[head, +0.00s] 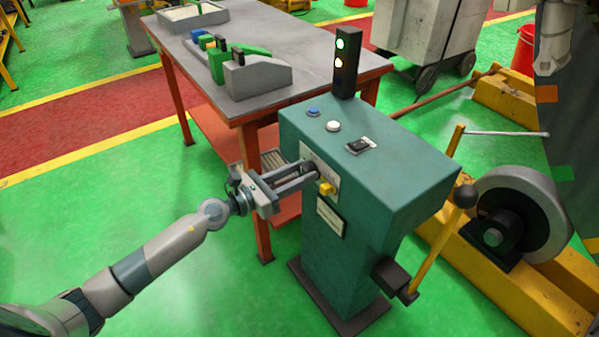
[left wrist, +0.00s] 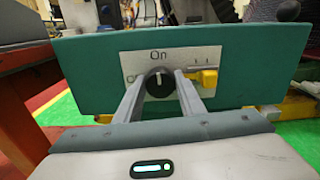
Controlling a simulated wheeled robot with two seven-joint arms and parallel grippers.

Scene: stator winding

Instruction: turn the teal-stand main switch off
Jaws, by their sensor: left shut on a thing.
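The teal stand (head: 370,180) stands at centre right in the head view, and its front face (left wrist: 270,70) fills the left wrist view. The main switch is a black rotary knob (left wrist: 159,84) on a pale plate (left wrist: 190,58). Its white mark points up at the word "On"; another label, partly hidden, is to its left. My left gripper (head: 312,172) reaches the plate from the left and is shut on the knob, one finger on each side. A yellow handle (left wrist: 205,78) sits just right of the knob.
Blue (head: 313,112) and white (head: 333,126) buttons are on top. A grey worktable (head: 300,45) is behind left; a yellow lever (head: 440,235) is at right.

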